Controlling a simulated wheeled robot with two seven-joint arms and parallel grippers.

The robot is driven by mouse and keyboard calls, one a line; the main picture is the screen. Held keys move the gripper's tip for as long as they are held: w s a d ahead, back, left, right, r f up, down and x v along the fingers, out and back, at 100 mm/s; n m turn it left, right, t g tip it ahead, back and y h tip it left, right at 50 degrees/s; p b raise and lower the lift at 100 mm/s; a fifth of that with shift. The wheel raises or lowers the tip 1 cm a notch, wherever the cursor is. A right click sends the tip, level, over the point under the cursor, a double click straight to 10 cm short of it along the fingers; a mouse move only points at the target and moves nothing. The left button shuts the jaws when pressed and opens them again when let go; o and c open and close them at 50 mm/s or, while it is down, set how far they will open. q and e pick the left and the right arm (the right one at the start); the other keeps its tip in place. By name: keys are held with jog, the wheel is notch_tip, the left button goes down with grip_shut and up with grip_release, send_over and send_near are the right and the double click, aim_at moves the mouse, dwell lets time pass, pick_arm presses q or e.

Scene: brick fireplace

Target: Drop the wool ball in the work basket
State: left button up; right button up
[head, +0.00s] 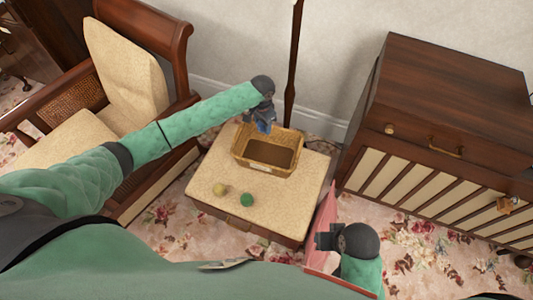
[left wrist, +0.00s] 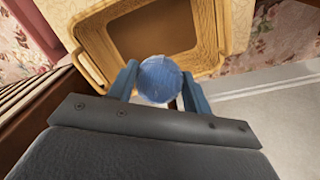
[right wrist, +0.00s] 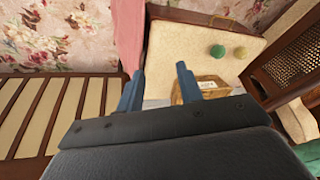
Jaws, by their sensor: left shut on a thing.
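A blue wool ball (left wrist: 160,79) is held between the fingers of my left gripper (left wrist: 160,88), which is shut on it. In the head view my left gripper (head: 264,124) is at the back edge of the work basket (head: 243,157), and the ball is mostly hidden by it. The wicker basket stands on a cream padded stool; its rim (left wrist: 213,35) lies beyond the ball in the left wrist view. My right gripper (right wrist: 160,88) is open and empty, away from the basket, near the front right of the stool.
A yellow ball (head: 220,189) and a green ball (head: 246,200) lie on the stool top (head: 290,205) in front of the basket. An armchair (head: 130,75) stands left, a wooden cabinet (head: 440,100) right. A thin dark pole (head: 293,60) rises behind the basket.

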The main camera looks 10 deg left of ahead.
pick_arm(q)
jog(key=shift+f+b, duration=0.55)
jog(key=shift+f, duration=0.2)
pick_arm(e)
jog(key=shift+w+a+f+t+y, duration=0.15)
jog(key=shift+w+a+f, duration=0.05)
jog(key=shift+a+f, duration=0.35)
jog(key=shift+w+a+f+t+y, duration=0.2)
jog(key=shift+a+f, duration=0.2)
jog(key=shift+f, duration=0.15)
pick_arm(q)
jog(key=o, duration=1)
jog(key=shift+o, duration=0.2)
jog(key=shift+r, duration=0.1)
notch_tip(320, 180, up, 8)
jog(key=shift+f+b, duration=0.2)
jog(key=shift+b, duration=0.15)
pick_arm(e)
jog(key=shift+a+f, duration=0.5)
jog(key=shift+w, duration=0.2)
